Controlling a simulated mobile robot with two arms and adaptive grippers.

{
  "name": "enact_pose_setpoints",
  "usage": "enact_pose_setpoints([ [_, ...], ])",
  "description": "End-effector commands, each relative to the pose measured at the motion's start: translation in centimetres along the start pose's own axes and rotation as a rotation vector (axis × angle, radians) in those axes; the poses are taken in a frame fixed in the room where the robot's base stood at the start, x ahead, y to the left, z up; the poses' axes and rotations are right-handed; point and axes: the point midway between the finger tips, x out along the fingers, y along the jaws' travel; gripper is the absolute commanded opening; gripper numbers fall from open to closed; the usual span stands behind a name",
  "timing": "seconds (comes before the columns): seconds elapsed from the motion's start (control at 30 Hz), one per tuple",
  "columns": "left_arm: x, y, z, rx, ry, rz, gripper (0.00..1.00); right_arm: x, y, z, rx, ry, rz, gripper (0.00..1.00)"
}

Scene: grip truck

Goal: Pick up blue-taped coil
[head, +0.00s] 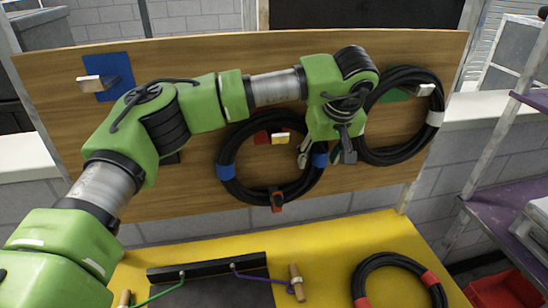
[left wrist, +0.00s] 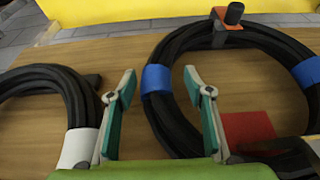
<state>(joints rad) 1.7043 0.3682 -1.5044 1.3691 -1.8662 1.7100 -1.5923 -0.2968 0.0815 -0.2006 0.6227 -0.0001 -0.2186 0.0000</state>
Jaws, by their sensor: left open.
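The blue-taped coil (head: 247,195) is a black ring with two blue bands, hanging on the wooden board below my left arm. It also shows in the left wrist view (left wrist: 177,48). My left gripper (head: 319,158) is open at the coil's right side, by the right blue band (head: 320,160). In the left wrist view the open fingers (left wrist: 160,82) lie to either side of the coil's near rim, one over its opening and one outside it. Contact cannot be told. The arm hides part of the coil's upper right. My right gripper is not in view.
A white-taped coil (head: 377,157) hangs close to the right on the board (head: 170,65). An orange clip (head: 277,199) sits at the blue-taped coil's bottom. A red-taped coil (head: 365,272) lies on the yellow table (head: 335,237). A purple shelf (head: 505,190) stands right.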

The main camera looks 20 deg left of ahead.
Motion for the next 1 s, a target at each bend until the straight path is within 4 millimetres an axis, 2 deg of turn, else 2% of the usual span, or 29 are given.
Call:
enact_pose_setpoints([
  [0.27,0.7,0.0,0.0,0.0,0.001,0.001,0.47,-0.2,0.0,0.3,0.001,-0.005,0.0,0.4],
  [0.3,0.7,0.0,0.0,0.0,0.001,0.001,0.45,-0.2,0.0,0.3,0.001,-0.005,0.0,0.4],
  [0.47,0.6,0.0,0.0,0.0,0.001,0.001,0.03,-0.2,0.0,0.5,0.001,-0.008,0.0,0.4],
  [0.5,0.6,0.0,0.0,0.0,0.001,0.001,0.0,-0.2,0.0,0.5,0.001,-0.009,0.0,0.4],
  [0.87,0.2,0.0,-0.3,-0.001,0.006,0.002,0.0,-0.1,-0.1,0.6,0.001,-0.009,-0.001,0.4],
  [1.0,-0.7,0.1,-0.7,-0.001,0.008,0.002,0.0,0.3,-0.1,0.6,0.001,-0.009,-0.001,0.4],
])
